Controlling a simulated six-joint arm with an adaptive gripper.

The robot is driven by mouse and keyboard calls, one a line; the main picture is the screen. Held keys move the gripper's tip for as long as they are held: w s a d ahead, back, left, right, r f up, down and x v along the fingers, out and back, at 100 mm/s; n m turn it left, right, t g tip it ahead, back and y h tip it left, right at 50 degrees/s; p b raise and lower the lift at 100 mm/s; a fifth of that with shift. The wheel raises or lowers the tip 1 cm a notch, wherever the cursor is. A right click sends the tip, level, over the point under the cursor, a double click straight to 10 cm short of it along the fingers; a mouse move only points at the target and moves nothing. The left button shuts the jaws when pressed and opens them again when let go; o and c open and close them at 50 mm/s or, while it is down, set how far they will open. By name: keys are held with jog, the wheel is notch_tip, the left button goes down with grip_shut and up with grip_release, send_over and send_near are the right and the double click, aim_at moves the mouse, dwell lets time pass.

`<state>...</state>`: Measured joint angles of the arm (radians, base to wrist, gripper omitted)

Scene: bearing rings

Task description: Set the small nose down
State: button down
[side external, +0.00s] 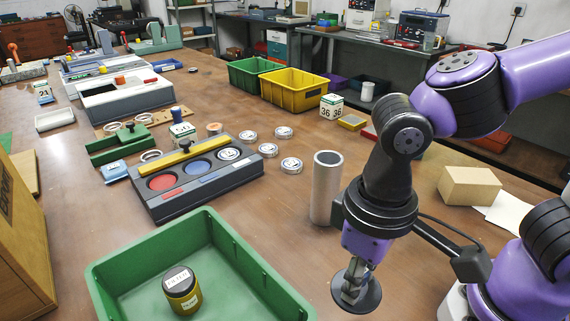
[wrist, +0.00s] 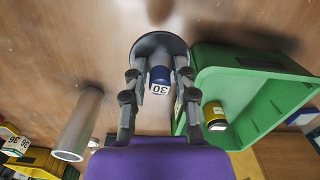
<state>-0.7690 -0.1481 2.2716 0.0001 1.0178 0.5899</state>
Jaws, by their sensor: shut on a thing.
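My gripper (side external: 352,284) points down at the front right of the table. In the wrist view my gripper (wrist: 160,76) is shut on the small nose (wrist: 158,42), a part with a dark round flange and a blue-and-white body marked 30. The flange of the small nose (side external: 371,294) also shows in the side view, below the fingers. A shadow lies apart from it in the wrist view, so it seems held above the wood; the exact gap cannot be told. The fingers hide part of its body.
A grey metal tube (side external: 326,188) stands upright close behind my gripper. A green tray (side external: 239,246) with a yellow-and-black canister (side external: 182,291) lies to the left. A grey rack with coloured recesses (side external: 211,188) and several rings lie farther back. A cardboard box (side external: 468,186) stands right.

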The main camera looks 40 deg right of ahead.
aim_at(348, 315)
jog(key=shift+f, duration=0.1)
notch_tip(348, 315, down, 9)
jog(key=shift+f, duration=0.2)
jog(key=shift+f, duration=0.1)
jog(key=c, duration=0.6)
grip_release()
jog(key=shift+f, duration=0.1)
jog(key=shift+c, duration=0.2)
jog(key=r, duration=1)
jog(key=shift+w+d+r, duration=0.1)
jog(key=shift+w+r, duration=0.05)
jog(key=shift+w, duration=0.05)
jog(key=w+d+r+m+t, duration=0.1)
jog(key=w+d+r+t, duration=0.1)
jog(key=d, duration=0.5)
jog(key=w+d+r+m+t, duration=0.1)
jog(key=w+d+r+t, duration=0.1)
jog(key=d, duration=0.5)
notch_tip(348, 315, up, 2)
jog(key=shift+w+d+r+t, duration=0.2)
jog(key=shift+d+t, duration=0.2)
jog(key=shift+t, duration=0.4)
